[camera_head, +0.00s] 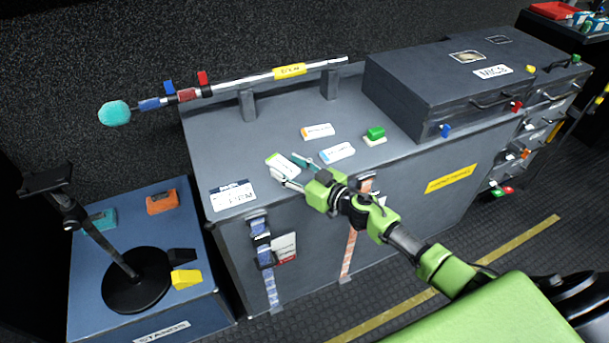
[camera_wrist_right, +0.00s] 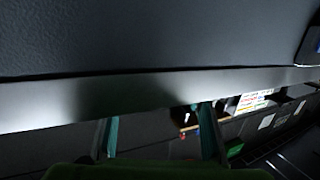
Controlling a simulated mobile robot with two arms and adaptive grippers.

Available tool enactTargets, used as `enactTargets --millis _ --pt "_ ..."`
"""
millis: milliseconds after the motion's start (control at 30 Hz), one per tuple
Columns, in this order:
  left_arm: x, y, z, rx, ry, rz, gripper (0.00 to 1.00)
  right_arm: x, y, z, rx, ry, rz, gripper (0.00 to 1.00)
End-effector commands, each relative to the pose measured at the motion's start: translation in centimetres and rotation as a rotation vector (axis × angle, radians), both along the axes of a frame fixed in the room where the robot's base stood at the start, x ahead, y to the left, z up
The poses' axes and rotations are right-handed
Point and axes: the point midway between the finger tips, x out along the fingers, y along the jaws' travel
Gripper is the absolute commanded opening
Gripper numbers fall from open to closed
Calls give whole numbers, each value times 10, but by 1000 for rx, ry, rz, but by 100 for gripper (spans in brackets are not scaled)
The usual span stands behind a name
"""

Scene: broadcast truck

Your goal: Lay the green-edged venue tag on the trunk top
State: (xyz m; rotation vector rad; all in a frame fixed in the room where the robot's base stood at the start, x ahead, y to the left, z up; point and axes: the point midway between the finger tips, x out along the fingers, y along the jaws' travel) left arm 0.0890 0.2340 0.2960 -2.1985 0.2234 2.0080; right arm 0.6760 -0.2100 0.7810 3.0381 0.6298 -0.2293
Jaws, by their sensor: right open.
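The venue tag with a green edge (camera_head: 284,163) is a small white label at the trunk's front part, and it appears to lie on the grey trunk top (camera_head: 240,135). My right gripper (camera_head: 293,170) is open at the tag's near right side, its teal fingertips close to it. I cannot tell whether they touch it. In the right wrist view the two fingers (camera_wrist_right: 158,132) are apart with nothing seen between them, below the trunk's edge strip (camera_wrist_right: 150,95); the tag does not show there. My left gripper is not in view.
An orange-edged tag (camera_head: 317,131), a blue-edged tag (camera_head: 338,151) and a green block on a white base (camera_head: 375,134) lie nearby. A dark case (camera_head: 430,85) fills the right side. A boom pole (camera_head: 250,80) rests at the back; a printed card (camera_head: 233,195) lies front left.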

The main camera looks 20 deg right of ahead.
Motion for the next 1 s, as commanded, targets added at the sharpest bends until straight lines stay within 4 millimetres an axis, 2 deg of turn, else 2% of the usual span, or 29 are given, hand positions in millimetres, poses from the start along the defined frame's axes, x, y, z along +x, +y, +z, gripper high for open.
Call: enactTargets --millis 300,500,700,1000 --pt "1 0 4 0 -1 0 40 -57 -25 7 -1 4 1 47" --pt "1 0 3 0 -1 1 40 -85 -36 12 1 3 1 47" --pt "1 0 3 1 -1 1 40 -98 -42 16 0 0 1 47" --pt "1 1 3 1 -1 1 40 -100 -43 17 0 0 1 47"
